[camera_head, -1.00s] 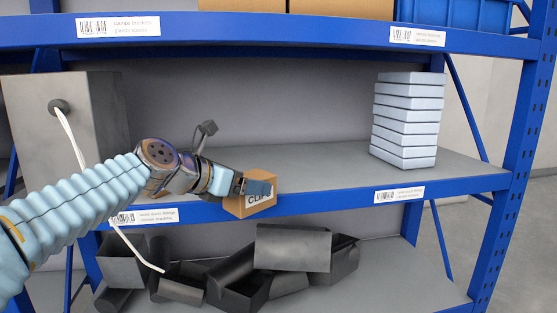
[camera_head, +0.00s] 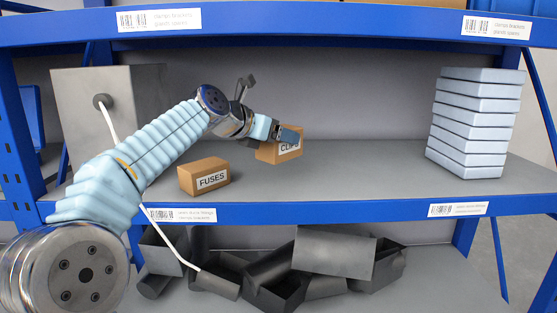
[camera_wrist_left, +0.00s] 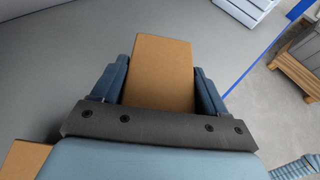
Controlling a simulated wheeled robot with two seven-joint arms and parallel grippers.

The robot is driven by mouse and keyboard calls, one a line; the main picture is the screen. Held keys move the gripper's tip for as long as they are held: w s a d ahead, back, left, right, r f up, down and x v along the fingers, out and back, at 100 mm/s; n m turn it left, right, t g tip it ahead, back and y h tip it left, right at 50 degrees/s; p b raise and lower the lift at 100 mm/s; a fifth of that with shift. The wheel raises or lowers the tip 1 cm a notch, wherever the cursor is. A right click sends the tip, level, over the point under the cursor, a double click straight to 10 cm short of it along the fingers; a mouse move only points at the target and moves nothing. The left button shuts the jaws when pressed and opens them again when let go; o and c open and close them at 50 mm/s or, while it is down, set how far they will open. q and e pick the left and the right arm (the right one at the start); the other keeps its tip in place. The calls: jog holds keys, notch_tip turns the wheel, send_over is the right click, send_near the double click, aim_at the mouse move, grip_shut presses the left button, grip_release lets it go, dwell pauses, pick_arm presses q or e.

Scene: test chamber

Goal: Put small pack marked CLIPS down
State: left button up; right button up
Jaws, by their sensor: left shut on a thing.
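The small brown pack marked CLIPS (camera_head: 281,151) is at the middle shelf, behind and to the right of the FUSES pack. My left gripper (camera_head: 288,137) is shut on it, and its fingers cover part of the top and label. In the left wrist view the CLIPS pack (camera_wrist_left: 159,75) sits upright between both fingers (camera_wrist_left: 160,92). I cannot tell whether its underside touches the shelf (camera_head: 340,180). My right gripper is not in view.
A brown pack marked FUSES (camera_head: 205,177) stands near the shelf's front edge. A stack of pale blue boxes (camera_head: 473,125) stands at the right, and a grey box with a white cable (camera_head: 75,120) at the left. Bare shelf lies between CLIPS and the stack. Dark bins (camera_head: 320,262) fill the shelf below.

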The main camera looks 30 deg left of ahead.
pick_arm(q)
jog(key=f, duration=0.1)
jog(key=w+a+f, duration=0.1)
jog(key=f, duration=0.1)
jog(key=w+a+f, duration=0.1)
jog(key=shift+w+a+f, duration=0.15)
jog(key=shift+w, duration=0.05)
jog(key=f, duration=0.2)
jog(key=shift+w+a+f, duration=0.2)
jog(key=shift+a+f, duration=0.05)
jog(key=shift+f, duration=0.5)
jog(key=shift+f, duration=0.1)
jog(key=o, duration=1.1)
jog(key=v, duration=1.2)
jog(key=shift+s, duration=0.1)
